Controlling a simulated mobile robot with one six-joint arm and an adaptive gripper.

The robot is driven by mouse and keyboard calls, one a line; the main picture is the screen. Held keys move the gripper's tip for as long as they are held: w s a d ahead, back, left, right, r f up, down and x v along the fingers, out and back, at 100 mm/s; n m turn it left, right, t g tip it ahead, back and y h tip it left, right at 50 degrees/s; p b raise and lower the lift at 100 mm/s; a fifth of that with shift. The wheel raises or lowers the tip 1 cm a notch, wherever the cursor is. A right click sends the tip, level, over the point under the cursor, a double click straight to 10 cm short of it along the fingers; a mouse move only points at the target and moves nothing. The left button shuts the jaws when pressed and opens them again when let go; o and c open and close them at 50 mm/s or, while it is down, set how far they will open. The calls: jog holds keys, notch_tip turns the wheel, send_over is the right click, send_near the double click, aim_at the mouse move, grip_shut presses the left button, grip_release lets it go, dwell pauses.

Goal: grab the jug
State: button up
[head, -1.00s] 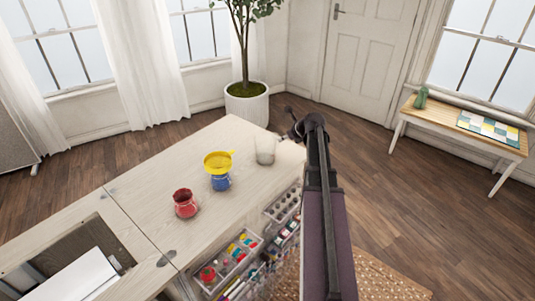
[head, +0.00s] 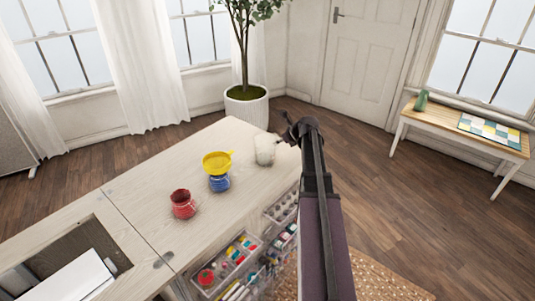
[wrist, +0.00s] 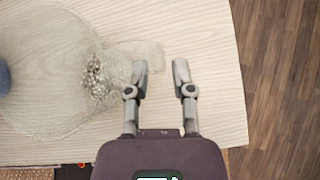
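A clear glass jug (head: 265,149) stands on the pale wooden cabinet top near its far right corner. In the wrist view the see-through jug (wrist: 50,85) fills the left side, with a grainy patch in it, and its handle (wrist: 150,50) sticks out to the right. My gripper (wrist: 161,68) is open and empty, its two fingers apart. The left fingertip overlaps the handle in the picture, and the handle's outer end shows between the fingertips. I cannot tell whether they touch. In the head view my gripper (head: 285,133) is just right of the jug, partly hidden by my arm.
A blue jar (head: 219,183) with a yellow funnel (head: 217,162) on it and a red jar (head: 183,206) stand left of the glass jug. Organiser trays (head: 238,258) of sewing things hang below the cabinet's front edge. Bare cabinet top lies between the jars and glass jug.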

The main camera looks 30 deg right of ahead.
jog(key=shift+b+x, duration=0.55)
jog(key=shift+x, duration=0.65)
jog(key=shift+c, duration=0.2)
grip_shut()
